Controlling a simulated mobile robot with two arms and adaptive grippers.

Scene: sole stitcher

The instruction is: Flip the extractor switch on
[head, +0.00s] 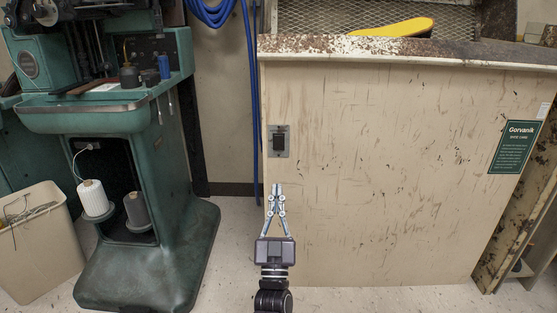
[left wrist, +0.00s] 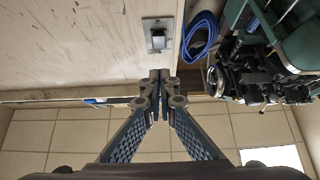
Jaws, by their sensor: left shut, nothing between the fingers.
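The extractor switch (head: 279,141) is a dark rocker on a grey metal plate, set in the left part of the cream cabinet front (head: 380,180). It also shows in the left wrist view (left wrist: 158,38), above the fingertips. My left gripper (head: 277,188) is shut and empty. In the head view its fingertips point up, just below the switch plate, and appear apart from it. In the left wrist view the closed fingertips (left wrist: 160,75) lie below the plate. I cannot tell which way the rocker is set. My right gripper is not in view.
A green stitching machine (head: 150,245) with thread cones stands at left, beside a beige bin (head: 38,245). Blue hose (head: 254,100) hangs left of the cabinet. A yellow sole (head: 392,28) lies on top. A green sign (head: 512,147) is at right.

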